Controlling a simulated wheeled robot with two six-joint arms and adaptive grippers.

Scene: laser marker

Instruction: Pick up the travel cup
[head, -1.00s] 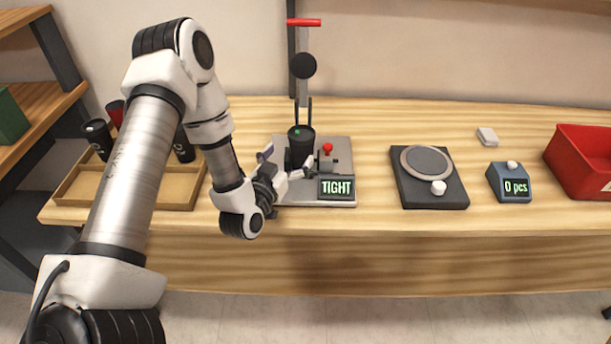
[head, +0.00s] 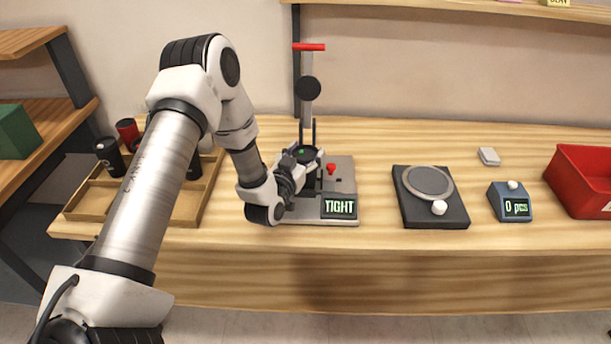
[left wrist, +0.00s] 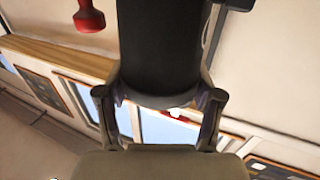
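The black travel cup (head: 308,154) stands upright in the grey fixture plate of the marker (head: 345,172), mostly hidden behind my left gripper in the head view. In the left wrist view the cup (left wrist: 160,45) is a large dark cylinder between the two fingertips. My left gripper (head: 306,162) is at the cup with its fingers spread, one on each side; whether the pads touch it is hard to tell. The gripper also shows in the left wrist view (left wrist: 162,100). My right gripper is not in view.
A red knob (head: 331,168) and a "TIGHT" display (head: 339,206) sit beside the cup. The marker column (head: 308,90) rises behind it. A cardboard tray (head: 88,204) with several cups is left. A round-plate device (head: 432,215), counter (head: 511,204) and red bin (head: 583,178) are right.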

